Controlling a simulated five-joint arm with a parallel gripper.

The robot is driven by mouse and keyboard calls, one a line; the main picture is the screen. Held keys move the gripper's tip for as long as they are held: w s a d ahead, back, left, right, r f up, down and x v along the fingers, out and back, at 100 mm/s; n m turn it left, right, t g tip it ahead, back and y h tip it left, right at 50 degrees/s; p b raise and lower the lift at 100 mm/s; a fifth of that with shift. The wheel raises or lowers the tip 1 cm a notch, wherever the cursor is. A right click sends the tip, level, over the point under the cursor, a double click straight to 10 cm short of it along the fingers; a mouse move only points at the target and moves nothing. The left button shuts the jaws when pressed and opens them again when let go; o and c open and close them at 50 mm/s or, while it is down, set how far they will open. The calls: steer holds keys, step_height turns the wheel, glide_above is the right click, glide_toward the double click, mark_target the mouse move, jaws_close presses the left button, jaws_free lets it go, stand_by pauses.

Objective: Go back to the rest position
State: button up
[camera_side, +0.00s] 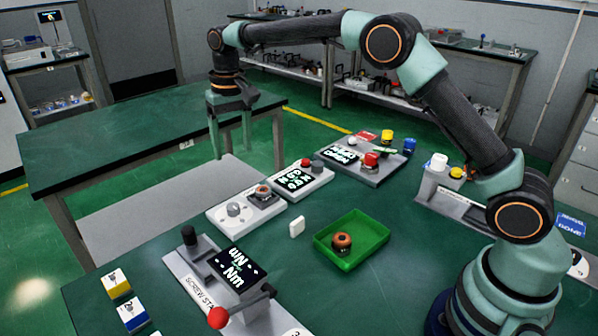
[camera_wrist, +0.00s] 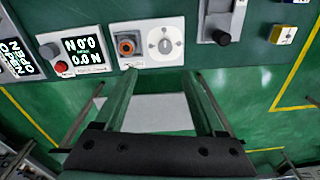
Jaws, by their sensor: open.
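My gripper (camera_side: 231,150) hangs pointing down at the upper left of the side view, at the end of my outstretched arm. Its two green fingers are apart with nothing between them. In the wrist view the open gripper (camera_wrist: 160,76) shows both fingers spread, with the floor and a pale grey surface between and below them. It is beyond the work table's far edge, clear of the devices. The rest position is not marked in either view.
The green work table (camera_side: 390,285) holds a green tray (camera_side: 370,250) with a brown ring-shaped part (camera_side: 342,241), and a white block (camera_side: 297,227). A dial station (camera_side: 233,210) and screw station (camera_side: 182,272) stand near the edge. Another green table (camera_side: 110,140) is at left.

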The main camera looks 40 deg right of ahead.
steer(key=s+d+r+n+t, duration=0.1)
steer(key=s+d+r, duration=0.2)
steer(key=s+r, duration=0.25)
steer(key=s+d+r+t, duration=0.2)
steer(key=s+d+r, duration=0.1)
steer(key=s+r, duration=0.3)
steer(key=s+d+f+t, duration=0.1)
steer(key=s+f, duration=0.1)
steer(key=s, duration=0.5)
steer(key=s+d+f+n+t, duration=0.1)
steer(key=s+f, duration=0.2)
steer(key=s, duration=0.4)
steer(key=shift+s+d+f, duration=0.25)
steer(key=shift+d+f, duration=0.05)
steer(key=shift+d, duration=0.1)
